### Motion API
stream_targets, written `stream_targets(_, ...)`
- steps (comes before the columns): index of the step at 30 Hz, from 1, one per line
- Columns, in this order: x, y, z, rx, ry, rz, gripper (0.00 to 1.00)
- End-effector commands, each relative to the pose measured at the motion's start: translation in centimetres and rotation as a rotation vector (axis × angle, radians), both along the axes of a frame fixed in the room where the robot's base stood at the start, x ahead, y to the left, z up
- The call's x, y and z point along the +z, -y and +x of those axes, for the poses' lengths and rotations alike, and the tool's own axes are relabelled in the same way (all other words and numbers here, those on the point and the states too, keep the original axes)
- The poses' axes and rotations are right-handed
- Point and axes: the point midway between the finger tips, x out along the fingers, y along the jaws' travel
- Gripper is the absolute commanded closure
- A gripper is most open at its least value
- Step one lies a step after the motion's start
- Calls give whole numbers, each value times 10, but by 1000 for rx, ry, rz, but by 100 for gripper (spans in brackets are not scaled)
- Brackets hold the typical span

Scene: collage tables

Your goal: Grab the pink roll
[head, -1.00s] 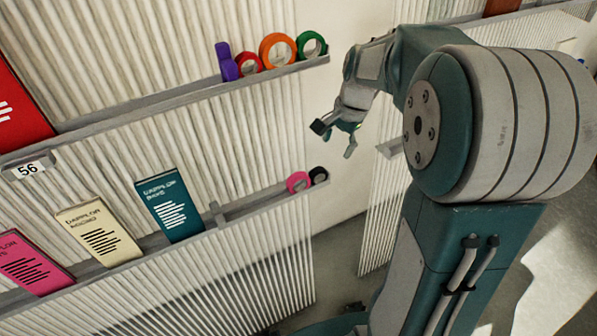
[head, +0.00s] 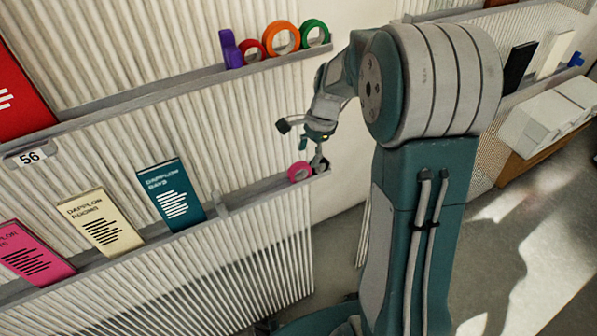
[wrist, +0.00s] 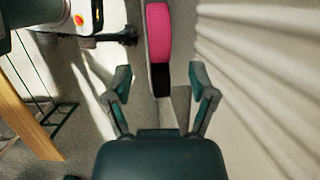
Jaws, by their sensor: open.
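The pink roll (head: 292,173) stands on the lower wall ledge near its right end in the head view. In the wrist view the pink roll (wrist: 158,32) shows edge-on at the top centre, beyond my fingertips. A black roll (wrist: 160,80) is on the near side of it, between my fingers in the picture. In the head view my gripper partly hides the black roll. My gripper (head: 301,145) is open, with one finger up and left of the pink roll and the other by the black roll. Both fingers (wrist: 160,83) show apart in the wrist view. I cannot tell whether they touch anything.
An upper ledge (head: 160,96) carries purple, red, orange and green rolls above my gripper. The ribbed wall panel (head: 250,130) is close behind. Open floor lies to the right.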

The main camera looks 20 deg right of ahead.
Motion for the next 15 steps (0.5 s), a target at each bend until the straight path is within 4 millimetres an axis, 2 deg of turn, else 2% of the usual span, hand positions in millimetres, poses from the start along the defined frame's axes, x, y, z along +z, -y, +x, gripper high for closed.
stream_targets(7, 0, -21, -5, 2, -1, 1, 27)
stream_targets(12, -31, -28, -6, -1, -5, 1, 27)
stream_targets(15, -43, -31, -7, 0, -2, 1, 27)
